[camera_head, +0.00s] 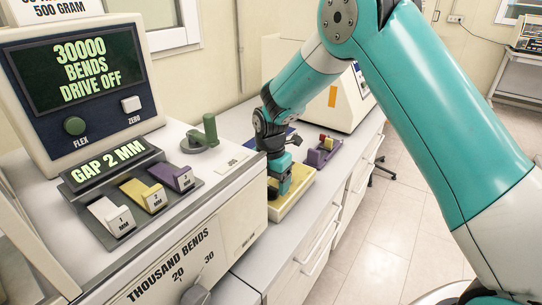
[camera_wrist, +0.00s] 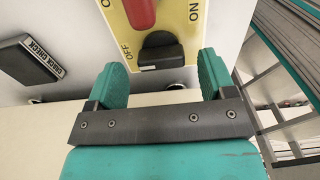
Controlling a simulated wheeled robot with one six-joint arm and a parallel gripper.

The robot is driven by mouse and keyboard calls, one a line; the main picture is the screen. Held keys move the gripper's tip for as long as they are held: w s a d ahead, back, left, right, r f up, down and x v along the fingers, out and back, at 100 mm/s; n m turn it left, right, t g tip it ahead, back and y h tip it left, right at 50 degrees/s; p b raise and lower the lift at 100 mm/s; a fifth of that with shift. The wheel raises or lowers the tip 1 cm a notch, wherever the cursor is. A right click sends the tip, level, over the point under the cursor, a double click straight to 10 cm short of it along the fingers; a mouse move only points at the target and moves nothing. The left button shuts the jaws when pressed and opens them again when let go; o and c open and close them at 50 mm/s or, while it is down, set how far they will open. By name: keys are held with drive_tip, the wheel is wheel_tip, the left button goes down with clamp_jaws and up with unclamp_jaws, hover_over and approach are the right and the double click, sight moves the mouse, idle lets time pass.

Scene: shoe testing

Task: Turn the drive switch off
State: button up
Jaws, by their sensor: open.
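The drive switch shows in the wrist view as a red lever (camera_wrist: 142,12) and a black part (camera_wrist: 160,52) on a yellow plate (camera_wrist: 118,22) lettered OFF and ON. The lever's upper end is cut off by the frame. The large display (camera_head: 80,65) reads "30000 BENDS DRIVE OFF". My gripper (camera_wrist: 161,72) is open and empty, its teal fingertips apart on either side of the plate's lower end. In the head view my gripper (camera_head: 279,184) points down beyond the machine's right end; the switch cannot be made out there.
The bending machine (camera_head: 230,215) carries a small "GAP 2 MM" display (camera_head: 110,163), gauge blocks marked in mm (camera_head: 150,195) and a green handle (camera_head: 207,130). A purple holder (camera_head: 320,153) stands on the bench behind my gripper. A black block (camera_wrist: 28,60) lies left in the wrist view.

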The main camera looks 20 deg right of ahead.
sight(271, 187)
wheel_tip(271, 187, up, 16)
drive_tip(key=b, duration=0.2)
drive_tip(key=shift+r, duration=0.15)
drive_tip(key=s+a+m+y, duration=0.2)
drive_tip(key=s+m, duration=0.7)
drive_tip(key=s, duration=0.6)
drive_tip(key=s+a+r+m+y, duration=0.1)
drive_tip(key=s+a+m+y, duration=0.1)
drive_tip(key=s+m, duration=0.7)
drive_tip(key=s, duration=0.7)
drive_tip(key=shift+a, duration=0.2)
